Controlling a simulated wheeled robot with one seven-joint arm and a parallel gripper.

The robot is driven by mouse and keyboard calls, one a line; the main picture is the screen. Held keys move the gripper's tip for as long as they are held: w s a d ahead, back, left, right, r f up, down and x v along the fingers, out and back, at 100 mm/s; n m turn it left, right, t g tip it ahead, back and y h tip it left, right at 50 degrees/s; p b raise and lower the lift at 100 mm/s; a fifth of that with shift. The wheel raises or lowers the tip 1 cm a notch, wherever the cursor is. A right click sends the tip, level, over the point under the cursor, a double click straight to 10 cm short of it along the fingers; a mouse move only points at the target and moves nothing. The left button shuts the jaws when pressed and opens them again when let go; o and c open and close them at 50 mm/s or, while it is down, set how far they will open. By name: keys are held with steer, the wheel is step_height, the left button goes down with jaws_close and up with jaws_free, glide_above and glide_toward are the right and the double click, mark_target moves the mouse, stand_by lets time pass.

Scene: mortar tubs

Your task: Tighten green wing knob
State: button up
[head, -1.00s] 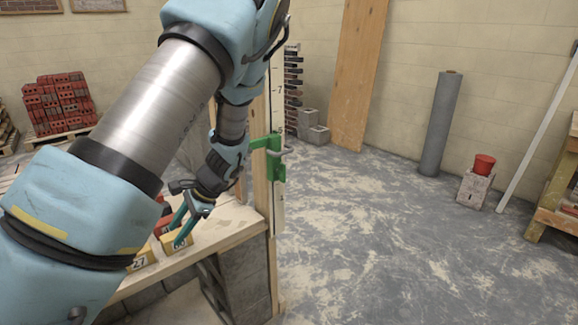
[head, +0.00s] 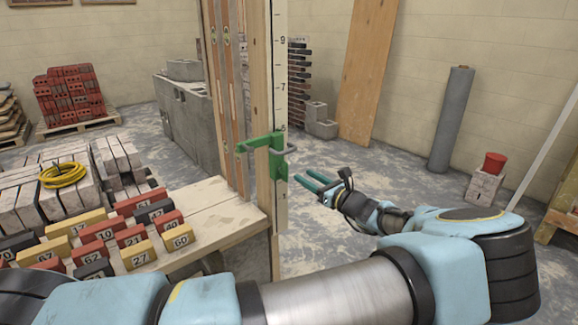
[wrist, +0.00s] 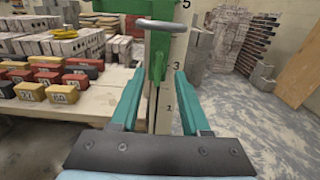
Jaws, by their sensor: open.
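A green clamp (head: 277,160) sits on the upright wooden post with a numbered white staff (head: 281,70). I cannot clearly tell which green part is the wing knob. My gripper (head: 303,176) is open and empty, just right of the clamp's lower part, with its teal fingers pointing toward the post. The wrist view shows the fingers (wrist: 158,74) apart, with nothing between them touching.
Concrete blocks (head: 319,120) and a grey roll (head: 451,120) stand behind.

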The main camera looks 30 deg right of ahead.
mark_target(287, 166)
steer(key=w, duration=0.3)
steer(key=w+a+p, duration=0.1)
steer(key=w, duration=0.1)
steer(key=w+p, duration=0.1)
steer(key=w, duration=0.2)
steer(key=shift+w+a, duration=0.35)
steer(key=shift+a, duration=0.05)
steer(key=shift+c, duration=0.2)
jaws_close()
